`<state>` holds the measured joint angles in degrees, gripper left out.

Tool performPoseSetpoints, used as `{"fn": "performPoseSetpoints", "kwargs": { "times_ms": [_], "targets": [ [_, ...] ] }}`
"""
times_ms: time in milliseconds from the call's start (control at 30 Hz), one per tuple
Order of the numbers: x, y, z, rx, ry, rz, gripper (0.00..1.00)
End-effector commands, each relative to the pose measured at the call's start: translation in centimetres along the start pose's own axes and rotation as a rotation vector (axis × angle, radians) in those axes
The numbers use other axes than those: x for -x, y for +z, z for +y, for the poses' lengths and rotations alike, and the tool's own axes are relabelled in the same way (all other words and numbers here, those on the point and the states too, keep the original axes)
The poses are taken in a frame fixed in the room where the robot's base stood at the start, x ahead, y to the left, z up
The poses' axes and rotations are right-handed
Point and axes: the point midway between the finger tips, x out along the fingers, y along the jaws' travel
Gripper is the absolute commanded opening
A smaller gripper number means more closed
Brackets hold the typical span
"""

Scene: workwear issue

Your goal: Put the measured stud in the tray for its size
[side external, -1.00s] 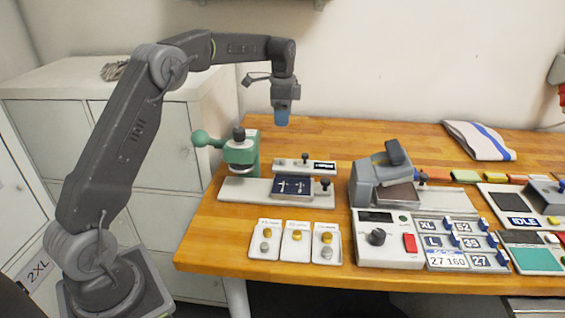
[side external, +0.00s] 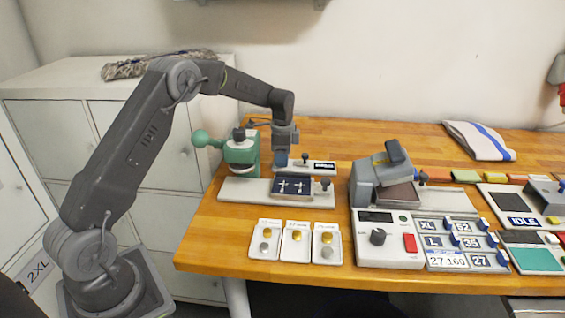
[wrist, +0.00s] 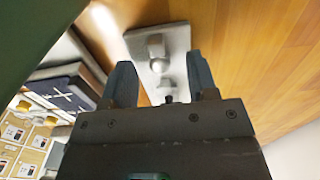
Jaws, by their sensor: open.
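My gripper (side external: 284,161) is low over the grey measuring gauge (side external: 307,166), behind the dark block (side external: 292,187) with white cross marks. In the wrist view its two fingers (wrist: 161,75) are apart. Between and beyond them lies a light grey plate (wrist: 180,38) with a raised block and a small round shiny piece (wrist: 160,65); I cannot tell whether that is the stud. Three white trays, left (side external: 256,254), middle (side external: 288,255) and right (side external: 319,257), stand at the front left of the table with gold and silver-coloured pieces in them. Their labels are too small to read.
A green press (side external: 241,155) with a side knob stands just left of my gripper. A grey press (side external: 368,183) and a control box (side external: 388,252) stand to the right. A folded striped cloth (side external: 478,142) lies at the back. The wooden table behind the gauge is clear.

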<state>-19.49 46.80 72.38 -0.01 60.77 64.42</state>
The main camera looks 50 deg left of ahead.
Motion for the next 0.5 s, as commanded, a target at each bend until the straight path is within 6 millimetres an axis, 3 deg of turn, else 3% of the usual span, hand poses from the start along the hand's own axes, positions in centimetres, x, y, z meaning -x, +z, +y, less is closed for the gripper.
{"fn": "performPoseSetpoints", "kwargs": {
  "times_ms": [300,500],
  "targets": [
    [-0.73,0.01,0.02,0.000,0.000,0.000,0.53],
    [-0.70,0.01,0.01,0.000,0.000,0.000,0.35]
  ]
}}
